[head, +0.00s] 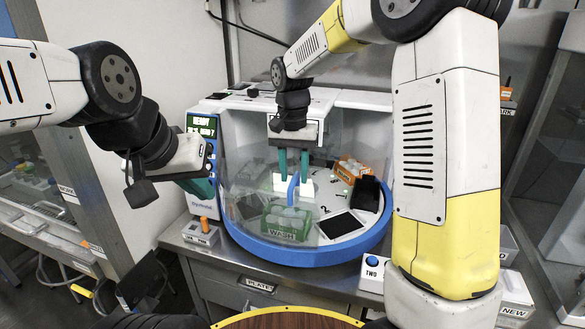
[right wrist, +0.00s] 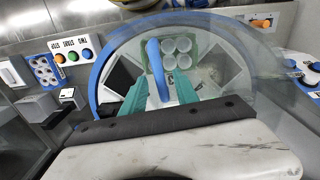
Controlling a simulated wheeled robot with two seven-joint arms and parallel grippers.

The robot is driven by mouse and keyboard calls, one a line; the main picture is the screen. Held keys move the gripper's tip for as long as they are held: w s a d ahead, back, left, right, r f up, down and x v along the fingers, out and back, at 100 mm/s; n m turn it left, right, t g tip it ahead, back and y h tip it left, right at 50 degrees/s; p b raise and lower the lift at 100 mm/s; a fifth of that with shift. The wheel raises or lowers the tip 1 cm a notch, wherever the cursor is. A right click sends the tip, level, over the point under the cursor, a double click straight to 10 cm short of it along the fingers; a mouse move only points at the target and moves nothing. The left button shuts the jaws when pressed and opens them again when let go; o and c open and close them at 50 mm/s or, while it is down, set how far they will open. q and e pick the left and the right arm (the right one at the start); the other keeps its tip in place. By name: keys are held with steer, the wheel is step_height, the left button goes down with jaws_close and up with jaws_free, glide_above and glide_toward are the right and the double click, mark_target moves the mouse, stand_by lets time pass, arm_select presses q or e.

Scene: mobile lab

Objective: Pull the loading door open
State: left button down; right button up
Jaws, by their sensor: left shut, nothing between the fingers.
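The loading door (head: 245,180) is a clear curved pane on the front of a round machine with a blue base ring (head: 300,257). Its upright blue handle (head: 293,189) also shows in the right wrist view (right wrist: 157,68). My right gripper (head: 294,176) is open, with one teal finger on each side of the handle; a gap shows between the fingers. I cannot tell whether either finger touches the handle. My left gripper (head: 203,187) is shut and empty, left of the machine, near its green screen (head: 202,126). The pane's exact edges are hard to make out.
Inside the machine are a green WASH rack (head: 287,222), a white-edged dark tablet (head: 341,225), a black bin (head: 366,193) and an orange rack (head: 350,170). A small box with an orange knob (head: 203,232) and a blue-button box (head: 372,261) stand on the bench beside it.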

steer(key=shift+r, duration=0.1)
step_height(320, 180, up, 7)
steer(key=shift+a, duration=0.1)
steer(key=shift+r, duration=0.3)
steer(key=s+d+n+t, duration=0.1)
steer(key=s+d+t, duration=0.1)
steer(key=s+d, duration=0.2)
steer(key=s+d+r+n+t+y, duration=0.1)
steer(key=s+d, duration=0.3)
steer(key=s, duration=0.6)
steer(key=s+d+n+t+y, duration=0.1)
steer(key=s+d+t, duration=0.2)
steer(key=s, duration=0.3)
steer(key=shift+s+d+r, duration=0.2)
steer(key=shift+s+d, duration=0.2)
steer(key=shift+d, duration=0.15)
